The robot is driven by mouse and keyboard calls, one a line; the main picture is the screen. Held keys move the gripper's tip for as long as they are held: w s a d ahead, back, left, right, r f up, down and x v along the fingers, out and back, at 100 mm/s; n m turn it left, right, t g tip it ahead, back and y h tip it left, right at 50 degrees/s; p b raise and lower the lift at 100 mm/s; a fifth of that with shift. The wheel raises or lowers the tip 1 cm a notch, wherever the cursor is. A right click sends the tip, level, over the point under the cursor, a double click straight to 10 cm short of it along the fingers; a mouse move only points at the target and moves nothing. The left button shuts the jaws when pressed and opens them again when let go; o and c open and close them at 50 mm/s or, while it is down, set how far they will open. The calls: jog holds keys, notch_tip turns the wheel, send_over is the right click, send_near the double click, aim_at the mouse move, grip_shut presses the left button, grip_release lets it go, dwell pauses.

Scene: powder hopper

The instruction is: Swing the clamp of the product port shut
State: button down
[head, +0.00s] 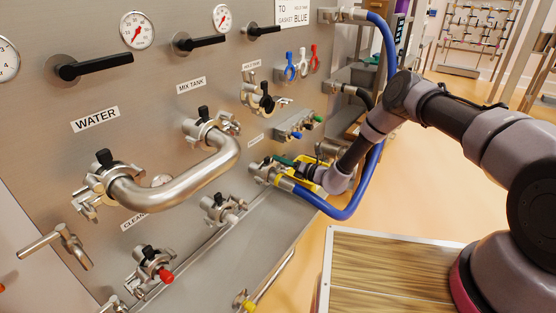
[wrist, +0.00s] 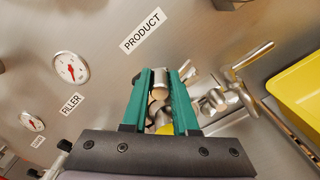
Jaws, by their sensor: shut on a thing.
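The product port (head: 262,172) is a metal fitting low on the steel panel, with the blue hose end beside it in the head view. The PRODUCT label (wrist: 142,30) is on the panel above my fingers in the wrist view. My gripper (wrist: 160,76) has green fingers, which are closed about a shiny metal piece of the clamp (wrist: 158,90). More metal clamp parts (wrist: 215,100) show to the right of the fingers. My gripper and the port partly hide each other in the head view, so how far the clamp is swung cannot be told.
The blue hose (head: 356,202) loops down close to my forearm. A yellow tray (wrist: 302,85) and a metal T-handle (wrist: 252,58) lie right of the fingers in the wrist view. A bent steel pipe (head: 190,190) links ports at left. A wood-topped surface (head: 385,265) stands in front.

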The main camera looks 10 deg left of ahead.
jog(key=shift+s+a+r, duration=0.1)
jog(key=shift+a+r, duration=0.05)
jog(key=shift+r, duration=0.05)
jog(key=shift+w+d+f, duration=0.1)
jog(key=shift+w+f, duration=0.1)
jog(key=shift+f, duration=0.3)
jog(key=shift+w+d+f, duration=0.1)
jog(key=shift+w+f, duration=0.05)
jog(key=shift+f, duration=0.35)
jog(key=c, duration=1.1)
grip_release()
jog(key=shift+w+f, duration=0.15)
jog(key=shift+f, duration=0.1)
jog(key=o, duration=0.4)
jog(key=shift+d, duration=0.15)
jog(key=v, duration=0.8)
jog(key=shift+d, duration=0.35)
